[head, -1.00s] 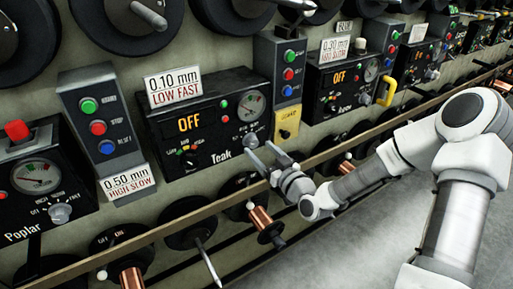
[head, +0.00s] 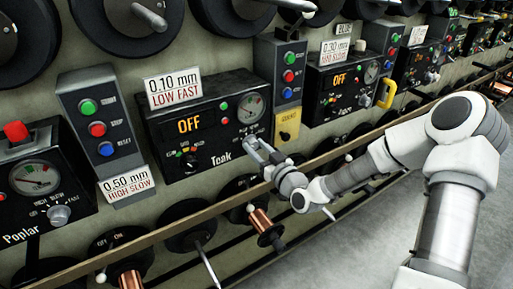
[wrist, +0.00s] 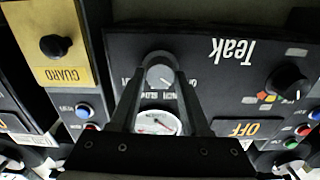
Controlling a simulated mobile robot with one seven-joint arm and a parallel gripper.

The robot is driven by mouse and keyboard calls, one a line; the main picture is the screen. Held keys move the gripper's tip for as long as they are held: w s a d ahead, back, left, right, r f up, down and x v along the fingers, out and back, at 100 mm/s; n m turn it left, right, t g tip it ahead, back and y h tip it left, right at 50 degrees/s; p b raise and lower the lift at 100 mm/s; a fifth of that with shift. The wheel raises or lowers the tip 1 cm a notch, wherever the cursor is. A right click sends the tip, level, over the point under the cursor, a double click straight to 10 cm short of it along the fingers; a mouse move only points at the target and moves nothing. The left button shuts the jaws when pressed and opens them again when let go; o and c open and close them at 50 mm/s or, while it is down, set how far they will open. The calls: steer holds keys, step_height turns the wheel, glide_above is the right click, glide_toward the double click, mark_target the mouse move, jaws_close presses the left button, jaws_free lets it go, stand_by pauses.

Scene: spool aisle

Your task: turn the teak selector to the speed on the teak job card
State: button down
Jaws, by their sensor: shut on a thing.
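The Teak panel (head: 215,160) is a black box with an orange OFF display, and it shows upside down in the wrist view (wrist: 215,75). A card (head: 173,92) reading "0.10 mm LOW FAST" sits on its top left. The grey selector knob (wrist: 160,73) is at the panel's lower right, under the round dial (wrist: 158,122). My gripper (head: 257,145) is shut on this knob, one finger on each side. Labels around the knob are partly hidden by the fingers, and its pointer setting is unclear.
A yellow GUARD plate (head: 287,125) with a black knob is just right of the Teak panel. A wooden rail (head: 160,234) and spools run below. The Poplar panel (head: 40,180) and a "0.50 mm HIGH SLOW" card (head: 127,184) are at left.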

steer(key=shift+m, duration=0.3)
steer(key=m, duration=0.4)
steer(key=shift+d+m, duration=0.1)
steer(key=shift+m, duration=0.3)
steer(key=m+p, duration=0.1)
steer(key=m, duration=0.4)
steer(key=shift+w+f, duration=0.1)
steer(key=m+p, duration=0.1)
steer(key=m, duration=0.4)
steer(key=shift+f+m, duration=0.1)
steer(key=shift+m, duration=0.3)
steer(key=shift+f+m, duration=0.1)
steer(key=shift+m, duration=2.2)
steer(key=shift+c, duration=1.9)
jaws_free()
steer(key=shift+d, duration=0.1)
